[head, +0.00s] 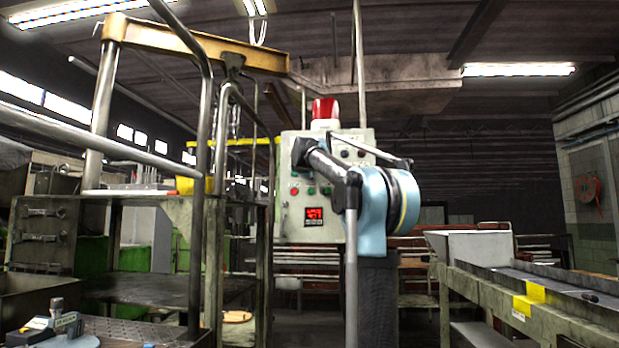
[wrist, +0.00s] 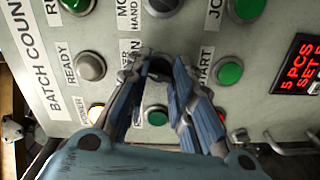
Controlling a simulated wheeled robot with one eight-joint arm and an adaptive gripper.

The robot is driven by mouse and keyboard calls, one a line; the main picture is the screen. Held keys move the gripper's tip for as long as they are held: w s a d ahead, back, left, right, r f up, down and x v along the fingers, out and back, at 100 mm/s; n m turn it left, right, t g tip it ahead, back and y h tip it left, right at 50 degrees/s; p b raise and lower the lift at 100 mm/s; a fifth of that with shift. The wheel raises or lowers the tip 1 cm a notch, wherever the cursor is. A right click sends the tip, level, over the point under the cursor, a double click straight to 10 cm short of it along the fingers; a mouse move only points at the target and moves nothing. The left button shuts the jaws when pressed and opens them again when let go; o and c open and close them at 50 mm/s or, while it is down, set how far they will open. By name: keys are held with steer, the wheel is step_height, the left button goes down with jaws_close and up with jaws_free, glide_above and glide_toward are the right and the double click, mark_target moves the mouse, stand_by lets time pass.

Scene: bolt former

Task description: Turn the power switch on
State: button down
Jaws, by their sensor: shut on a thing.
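The grey control panel (head: 289,220) stands upright in the middle of the head view, with buttons, knobs and a red display. In the wrist view, the power switch (wrist: 159,67) is a dark knob between my fingertips, beside a partly hidden label ending in "ER" and "N". My gripper (wrist: 160,70) is shut on this knob, with one blue-grey finger on each side. In the head view my gripper (head: 299,150) reaches the panel's upper left part. The fingers hide much of the knob, so its turn position cannot be told.
Close around the fingers are a green button (wrist: 230,72) by the START label, a grey button (wrist: 90,66) by READY and a red display (wrist: 300,66). A metal frame (head: 205,130) stands left of the panel. A conveyor bench (head: 490,295) stands at right.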

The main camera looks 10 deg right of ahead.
steer(key=m, duration=0.3)
steer(key=shift+f, duration=0.1)
steer(key=shift+m, duration=0.5)
steer(key=c, duration=1.4)
jaws_free()
steer(key=shift+w, duration=0.1)
steer(key=shift+o, duration=0.2)
steer(key=v, duration=1.2)
